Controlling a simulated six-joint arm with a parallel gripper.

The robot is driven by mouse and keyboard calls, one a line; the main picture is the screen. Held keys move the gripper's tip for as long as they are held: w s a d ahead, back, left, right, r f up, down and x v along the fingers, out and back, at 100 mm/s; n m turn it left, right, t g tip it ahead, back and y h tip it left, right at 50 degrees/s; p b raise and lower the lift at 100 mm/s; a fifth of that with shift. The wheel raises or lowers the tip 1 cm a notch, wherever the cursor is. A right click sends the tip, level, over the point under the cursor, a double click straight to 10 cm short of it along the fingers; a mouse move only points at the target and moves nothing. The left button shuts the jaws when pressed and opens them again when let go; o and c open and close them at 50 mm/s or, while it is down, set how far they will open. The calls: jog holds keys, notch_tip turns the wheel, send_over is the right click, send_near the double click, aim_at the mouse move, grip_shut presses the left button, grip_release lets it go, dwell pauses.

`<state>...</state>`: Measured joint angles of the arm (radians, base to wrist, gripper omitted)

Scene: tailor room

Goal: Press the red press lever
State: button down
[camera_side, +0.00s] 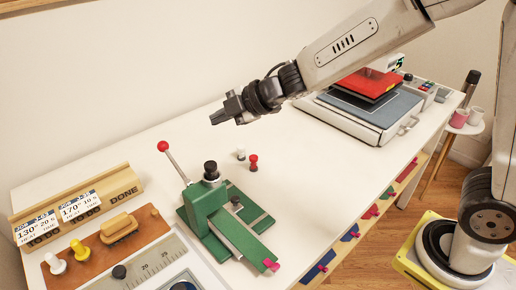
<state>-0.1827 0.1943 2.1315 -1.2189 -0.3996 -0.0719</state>
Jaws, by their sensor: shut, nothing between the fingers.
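A lever with a red ball knob (163,146) stands tilted up to the left on a green hand press (203,203) at the front left of the table. The press has a black knob on top and a flat green base. My gripper (218,117) is shut and empty, in the air above the table, to the right of and higher in the picture than the red knob. It appears apart from the lever. A second press with a red top plate (369,84) stands at the back right; part of it is hidden behind my arm.
A small red-topped peg (253,162) and a white peg (240,153) stand right of the green press. A wooden card holder (75,205) and a brown tray (107,243) with stamps lie at the left. The table's middle (310,150) is clear.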

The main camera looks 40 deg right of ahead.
jog(key=shift+a+r+n+g+y, duration=0.25)
jog(key=shift+a+n+y, duration=0.15)
jog(key=shift+a+n, duration=0.35)
jog(key=shift+a+r+n+g+y, duration=0.25)
jog(key=shift+a+n+y, duration=0.15)
jog(key=shift+a+n, duration=0.3)
jog(key=shift+f, duration=0.1)
send_over(175, 163)
jog(key=f, duration=0.3)
jog(key=s+f, duration=0.1)
jog(key=f, duration=0.1)
jog(key=shift+d, duration=0.2)
jog(key=shift+w+d+f, duration=0.15)
jog(key=shift+w+f, duration=0.55)
jog(key=shift+w, duration=0.1)
jog(key=shift+w+d+f, duration=0.15)
jog(key=shift+w+f, duration=0.5)
jog(key=shift+w, duration=0.15)
